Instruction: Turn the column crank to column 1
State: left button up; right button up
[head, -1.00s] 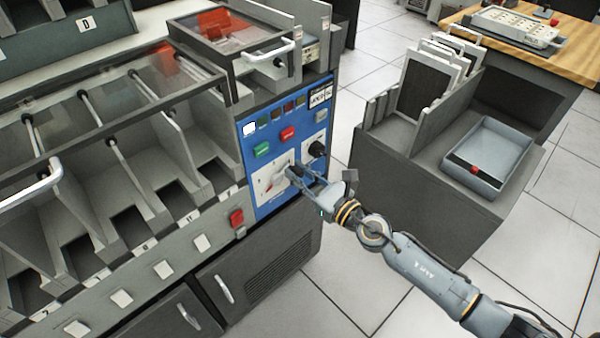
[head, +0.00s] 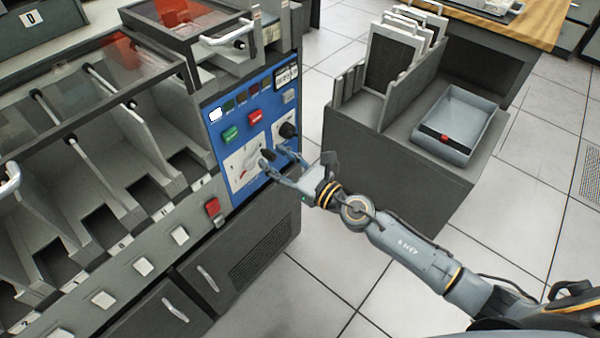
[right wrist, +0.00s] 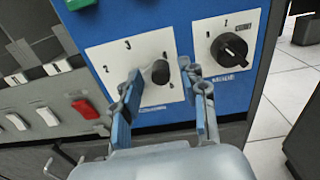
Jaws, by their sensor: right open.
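The column crank (right wrist: 160,73) is a dark round knob on a white dial plate (right wrist: 108,58) marked with numbers, of which 2 and 3 read clearly in the right wrist view. The plate also shows on the blue panel in the head view (head: 238,170). My right gripper (right wrist: 161,77) is open in front of the plate, with one blue-padded finger on each side of the knob. I cannot tell whether either finger touches it. In the head view the right gripper (head: 268,162) partly covers the plate and hides the knob. My left gripper is not in view.
A second black knob (right wrist: 230,47) sits on its own plate just right of the crank. Green (head: 229,133) and red (head: 254,117) buttons are above the plate. A grey cabinet (head: 390,160) with a tray (head: 475,103) stands to the right. The tiled floor between is clear.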

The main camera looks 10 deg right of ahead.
jog(key=v, duration=1)
jog(key=shift+s, duration=0.15)
